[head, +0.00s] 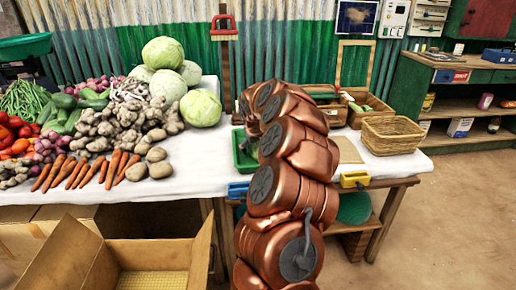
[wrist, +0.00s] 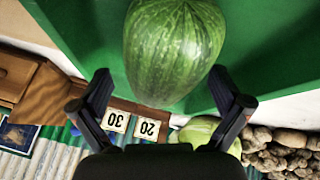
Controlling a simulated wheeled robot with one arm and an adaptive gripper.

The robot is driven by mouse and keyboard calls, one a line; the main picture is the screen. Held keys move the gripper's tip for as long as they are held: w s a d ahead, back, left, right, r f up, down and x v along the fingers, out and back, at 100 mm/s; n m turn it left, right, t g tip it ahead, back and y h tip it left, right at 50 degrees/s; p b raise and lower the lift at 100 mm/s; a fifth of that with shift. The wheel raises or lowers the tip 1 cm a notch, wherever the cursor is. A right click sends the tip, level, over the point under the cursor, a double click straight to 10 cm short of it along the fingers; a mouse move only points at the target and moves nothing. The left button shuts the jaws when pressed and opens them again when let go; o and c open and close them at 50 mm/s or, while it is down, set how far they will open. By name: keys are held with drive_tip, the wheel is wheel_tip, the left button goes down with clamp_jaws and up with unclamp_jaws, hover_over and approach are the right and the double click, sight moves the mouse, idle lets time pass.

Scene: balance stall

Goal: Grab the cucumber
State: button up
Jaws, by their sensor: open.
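The cucumber (wrist: 175,50), a dark green, lightly striped, rounded thing seen close up, lies on a green tray (wrist: 75,30) in the wrist view. My gripper (wrist: 160,80) is open, with one finger on each side of the cucumber's near end. The fingers look apart from it, and I cannot tell how far off in depth they are. In the head view part of the green tray (head: 245,152) shows left of my arm; the cucumber and my gripper are hidden behind the arm.
Vegetables heap the table's left side: green cucumber-like ones (head: 92,99), potatoes (head: 158,168), carrots (head: 75,172) and cabbages (head: 200,107). A wicker basket (head: 392,134) stands at the right. Price cards (wrist: 116,121) lie beyond the tray. An open cardboard box (head: 150,255) is in front.

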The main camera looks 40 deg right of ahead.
drive_tip(key=shift+w+d+f, duration=0.1)
drive_tip(key=shift+f, duration=0.25)
drive_tip(key=shift+c, duration=0.4)
drive_tip(key=shift+r, duration=0.1)
drive_tip(key=c, duration=1.4)
drive_tip(key=shift+c, duration=0.3)
